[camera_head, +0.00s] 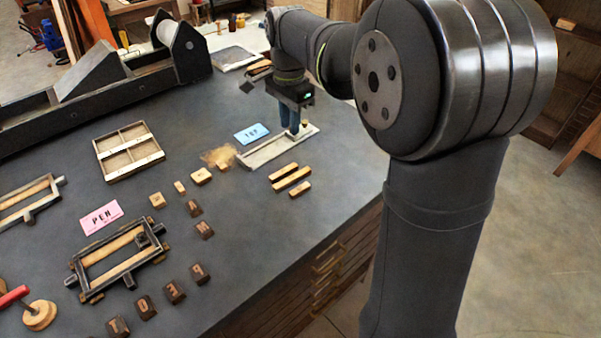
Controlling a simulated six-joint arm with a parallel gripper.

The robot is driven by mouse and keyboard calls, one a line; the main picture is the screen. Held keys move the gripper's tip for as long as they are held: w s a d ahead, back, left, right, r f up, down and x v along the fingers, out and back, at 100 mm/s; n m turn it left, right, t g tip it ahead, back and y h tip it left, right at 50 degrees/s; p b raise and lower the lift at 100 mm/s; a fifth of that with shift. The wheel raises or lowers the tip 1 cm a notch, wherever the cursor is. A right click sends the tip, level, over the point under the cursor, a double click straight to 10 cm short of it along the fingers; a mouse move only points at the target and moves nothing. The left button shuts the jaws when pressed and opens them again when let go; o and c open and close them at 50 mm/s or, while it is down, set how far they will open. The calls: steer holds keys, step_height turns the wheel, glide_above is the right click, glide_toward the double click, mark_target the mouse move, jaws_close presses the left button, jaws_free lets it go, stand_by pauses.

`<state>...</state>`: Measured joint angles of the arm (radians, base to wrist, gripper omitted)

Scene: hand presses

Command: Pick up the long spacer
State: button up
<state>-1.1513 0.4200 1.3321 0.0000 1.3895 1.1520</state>
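Three light wooden strips lie side by side on the dark table, right of centre. The middle strip (291,179) looks the longest and fits the long spacer. A shorter strip (284,171) lies behind it and another short strip (299,189) lies in front. My gripper (292,132) points down over the pale, shallow tray (262,154), behind the strips and apart from them. Its blue fingers are small here, and I cannot tell whether they are open or hold anything.
A blue card (251,133) lies left of the gripper. Wooden letter blocks (175,292) are scattered left of centre, near a framed press bed (118,257) and a pink card (101,217). A divided wooden tray (128,152) lies farther back. The table is bare in front of the strips.

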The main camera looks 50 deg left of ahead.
glide_above(292, 177)
steer(key=shift+m, duration=0.4)
steer(key=f, duration=1.2)
steer(key=shift+s+d+f, duration=0.1)
steer(key=shift+s+d, duration=0.1)
steer(key=shift+w+a+f, duration=0.1)
steer(key=shift+f, duration=1.25)
steer(key=shift+w+f, duration=0.1)
steer(key=shift+f, duration=1.25)
steer(key=shift+c, duration=0.4)
jaws_close()
